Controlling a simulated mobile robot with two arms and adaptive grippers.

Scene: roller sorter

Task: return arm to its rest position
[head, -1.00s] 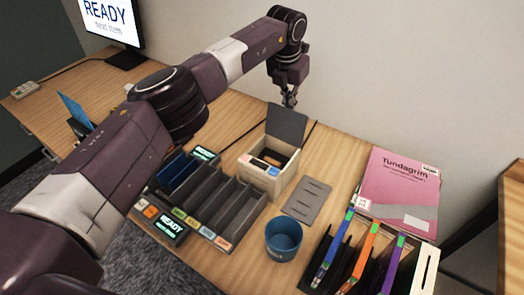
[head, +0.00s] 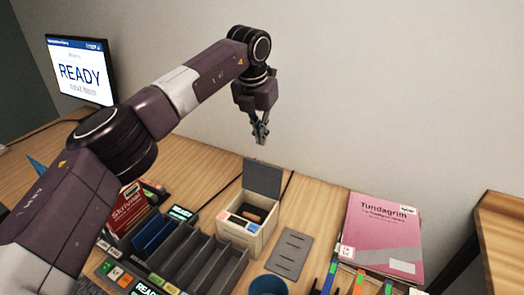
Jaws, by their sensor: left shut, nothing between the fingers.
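My left arm comes in from the left and reaches over the desk. Its gripper (head: 261,132) points down in the air above and behind the small cream box, apart from everything. Its fingers are shut with nothing between them. The cream box (head: 240,236) has a raised grey lid (head: 262,178) and something dark and brown inside. My right gripper does not show.
A grey sorter with slots (head: 205,262) stands left of the box, with a red book (head: 127,210) beside it. A monitor (head: 80,70) reads READY.

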